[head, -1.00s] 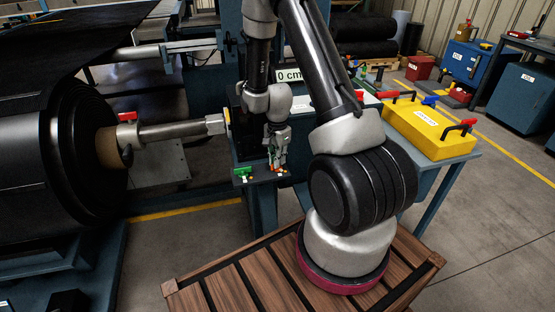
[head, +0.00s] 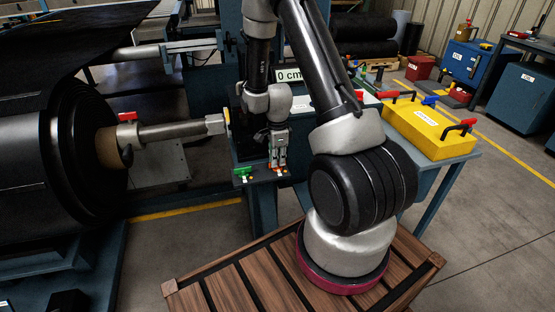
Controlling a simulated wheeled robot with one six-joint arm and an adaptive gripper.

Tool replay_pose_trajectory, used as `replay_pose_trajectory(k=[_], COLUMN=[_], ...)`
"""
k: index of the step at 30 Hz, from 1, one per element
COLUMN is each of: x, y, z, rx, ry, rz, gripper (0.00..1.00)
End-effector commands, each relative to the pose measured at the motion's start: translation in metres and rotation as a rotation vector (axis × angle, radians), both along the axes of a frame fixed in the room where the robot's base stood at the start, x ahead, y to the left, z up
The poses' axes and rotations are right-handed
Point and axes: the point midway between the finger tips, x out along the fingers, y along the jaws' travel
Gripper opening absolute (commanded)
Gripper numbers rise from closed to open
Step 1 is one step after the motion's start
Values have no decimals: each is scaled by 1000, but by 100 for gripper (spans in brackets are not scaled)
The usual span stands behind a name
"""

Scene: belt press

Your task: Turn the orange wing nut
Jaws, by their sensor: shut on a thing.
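The orange wing nut (head: 281,170) shows as a small patch of orange on the dark shelf of the press, at and just below my fingertips. My gripper (head: 278,164) points straight down over it and is shut on it; the fingers hide most of the nut. A green wing nut (head: 242,172) stands on the same shelf, to the left of my gripper and apart from it.
A large black belt roll (head: 60,170) with a metal shaft (head: 170,132) fills the left. Open floor lies to the right.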

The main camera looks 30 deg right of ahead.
Motion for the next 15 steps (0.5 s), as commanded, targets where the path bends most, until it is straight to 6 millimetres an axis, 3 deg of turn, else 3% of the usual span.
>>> replay_pose_trajectory(k=[9, 13, 15], x=[1, 1, 0], y=[0, 0, 0], z=[0, 0, 0], rx=[0, 0, 0], ry=[-1, -1, -1], rz=[0, 0, 0], gripper=[0, 28, 29])
